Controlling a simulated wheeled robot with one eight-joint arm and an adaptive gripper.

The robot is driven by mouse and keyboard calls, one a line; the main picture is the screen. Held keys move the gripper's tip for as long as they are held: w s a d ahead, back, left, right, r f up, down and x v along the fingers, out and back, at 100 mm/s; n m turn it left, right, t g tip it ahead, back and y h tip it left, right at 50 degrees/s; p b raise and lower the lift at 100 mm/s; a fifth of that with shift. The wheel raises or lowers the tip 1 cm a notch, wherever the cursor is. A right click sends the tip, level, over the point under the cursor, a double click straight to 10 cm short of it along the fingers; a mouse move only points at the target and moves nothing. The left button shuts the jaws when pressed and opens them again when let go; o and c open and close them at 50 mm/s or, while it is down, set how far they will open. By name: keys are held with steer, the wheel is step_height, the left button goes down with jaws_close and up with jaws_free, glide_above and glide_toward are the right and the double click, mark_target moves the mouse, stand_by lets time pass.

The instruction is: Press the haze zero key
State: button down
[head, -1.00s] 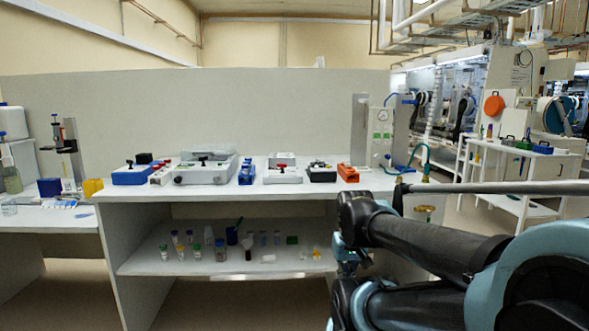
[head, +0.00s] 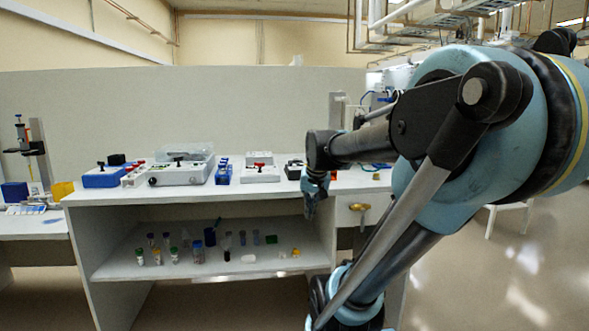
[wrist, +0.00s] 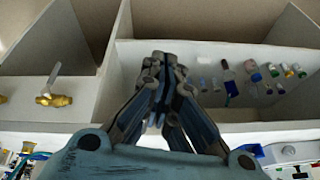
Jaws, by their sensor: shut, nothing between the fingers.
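No label in view is readable, so I cannot tell which part is the haze zero key. Several small instruments with knobs and keys stand on the white bench top. My gripper (head: 310,214) hangs in front of the bench's front edge, to the right of these instruments, pointing down. In the wrist view my gripper (wrist: 164,62) has its fingers together and empty, with the lower shelf beyond.
Small vials and bottles (head: 199,252) stand on the lower shelf. A brass valve (head: 358,208) is at the bench's right; it also shows in the wrist view (wrist: 54,100). A dark box (head: 294,170) is close left of my arm. A pipette stand (head: 35,150) is far left.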

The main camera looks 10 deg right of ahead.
steer(key=w+r+m+t, duration=0.1)
steer(key=w+r, duration=0.4)
steer(key=w, duration=0.4)
steer(key=w+r+m+t, duration=0.1)
steer(key=w+r, duration=0.5)
steer(key=w, duration=0.3)
step_height(320, 180, up, 7)
steer(key=m+t, duration=0.3)
steer(key=m, duration=0.1)
glide_above(294, 166)
steer(key=w+d, duration=0.1)
steer(key=shift+y, duration=0.3)
steer(key=shift+f, duration=0.1)
steer(key=shift+f, duration=4.3)
steer(key=shift+s+f, duration=0.1)
steer(key=shift+f, duration=0.6)
steer(key=shift+r, duration=0.85)
steer(key=shift+r, duration=0.1)
